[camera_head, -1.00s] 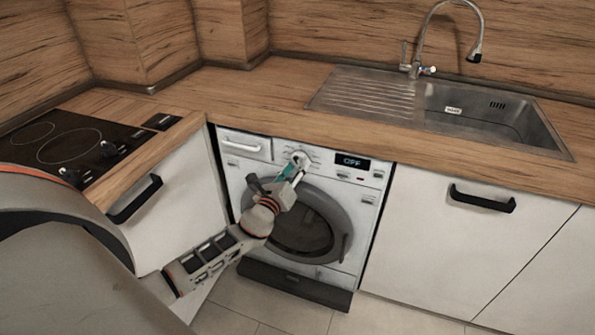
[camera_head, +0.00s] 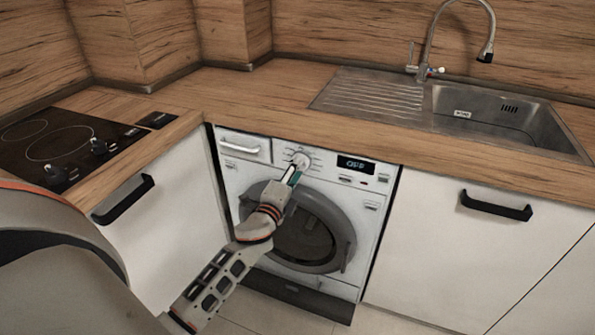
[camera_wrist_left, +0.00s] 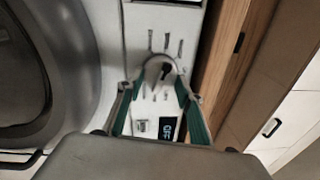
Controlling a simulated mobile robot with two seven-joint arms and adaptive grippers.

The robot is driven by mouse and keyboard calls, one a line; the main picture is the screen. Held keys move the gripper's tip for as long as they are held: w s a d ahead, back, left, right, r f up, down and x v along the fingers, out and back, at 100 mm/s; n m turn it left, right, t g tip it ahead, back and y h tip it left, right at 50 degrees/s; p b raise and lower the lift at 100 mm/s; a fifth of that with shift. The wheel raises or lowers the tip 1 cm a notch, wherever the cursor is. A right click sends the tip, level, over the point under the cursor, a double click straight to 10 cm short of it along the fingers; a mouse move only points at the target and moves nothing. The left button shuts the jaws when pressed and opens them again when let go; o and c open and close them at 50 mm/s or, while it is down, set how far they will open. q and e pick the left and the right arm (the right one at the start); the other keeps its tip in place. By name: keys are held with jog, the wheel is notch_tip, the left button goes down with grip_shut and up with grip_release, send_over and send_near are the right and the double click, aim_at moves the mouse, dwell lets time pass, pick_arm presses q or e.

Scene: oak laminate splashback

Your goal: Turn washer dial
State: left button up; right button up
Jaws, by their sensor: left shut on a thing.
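The white washer (camera_head: 228,178) stands under the wooden counter, its round grey door closed. Its dial (camera_head: 301,160) is on the upper front panel, left of the small display (camera_head: 355,164), which reads OFF. My left gripper (camera_head: 296,170) reaches the dial from below and is shut on it. In the left wrist view the dial (camera_wrist_left: 160,69) sits between the green-lined fingertips (camera_wrist_left: 160,86), and the display (camera_wrist_left: 166,128) shows below it. My right gripper is in neither view.
The counter edge (camera_head: 330,139) overhangs just above the panel. A drawer with a black handle (camera_head: 124,199) is at the left, below the cooktop (camera_head: 62,142). A sink (camera_head: 490,118) and a cabinet handle (camera_head: 496,205) are at the right. Floor shows below the washer.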

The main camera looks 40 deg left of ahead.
pick_arm(q)
jog(key=shift+n, duration=0.9)
jog(key=o, duration=1.1)
